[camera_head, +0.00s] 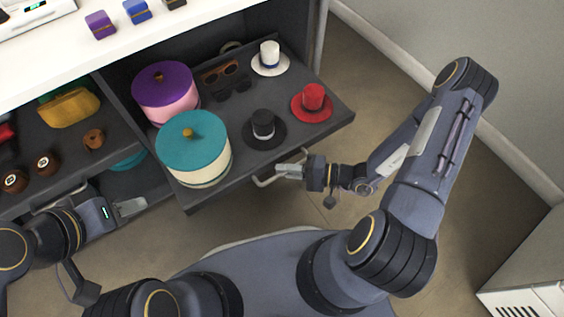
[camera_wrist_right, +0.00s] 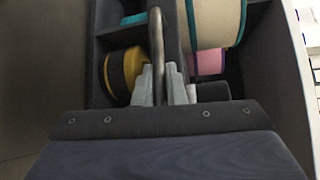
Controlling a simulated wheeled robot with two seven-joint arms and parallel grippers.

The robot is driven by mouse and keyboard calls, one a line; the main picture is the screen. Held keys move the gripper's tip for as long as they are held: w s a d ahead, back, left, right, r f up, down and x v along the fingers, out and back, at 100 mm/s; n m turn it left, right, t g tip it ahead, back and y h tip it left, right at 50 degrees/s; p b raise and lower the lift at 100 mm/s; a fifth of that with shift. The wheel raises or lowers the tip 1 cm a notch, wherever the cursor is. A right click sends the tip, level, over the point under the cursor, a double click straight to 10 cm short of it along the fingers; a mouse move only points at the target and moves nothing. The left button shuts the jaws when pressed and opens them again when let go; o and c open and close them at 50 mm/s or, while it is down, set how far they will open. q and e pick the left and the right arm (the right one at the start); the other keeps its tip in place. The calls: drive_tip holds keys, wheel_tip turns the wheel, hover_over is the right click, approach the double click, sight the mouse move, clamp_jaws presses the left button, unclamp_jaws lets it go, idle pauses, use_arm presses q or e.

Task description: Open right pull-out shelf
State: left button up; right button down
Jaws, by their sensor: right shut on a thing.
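The right pull-out shelf (camera_head: 322,133) stands out from the cabinet as a dark tray. It carries a teal-lidded box, a purple-lidded box, sunglasses and hats. A curved metal handle (camera_head: 262,182) is on its front edge. My right gripper (camera_head: 284,171) is shut on this handle. In the right wrist view the handle (camera_wrist_right: 157,40) runs between the two grey fingers of the right gripper (camera_wrist_right: 162,88). My left gripper (camera_head: 132,207) is in front of the left shelf, near its handle (camera_head: 60,197); whether its fingers are apart is unclear.
The left shelf (camera_head: 62,165) holds a yellow bag and several small brown items. The white countertop (camera_head: 60,50) above bears small boxes. Bare floor (camera_head: 375,110) lies right of the open shelf, up to the wall. A white unit (camera_head: 525,298) stands at lower right.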

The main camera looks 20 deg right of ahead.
idle(0.3)
drive_tip(key=c, duration=1.5)
unclamp_jaws()
drive_tip(key=shift+d, duration=0.15)
drive_tip(key=p+v, duration=0.2)
drive_tip(key=v, duration=0.5)
drive_tip(key=shift+s+d, duration=0.25)
drive_tip(key=shift+r, duration=0.15)
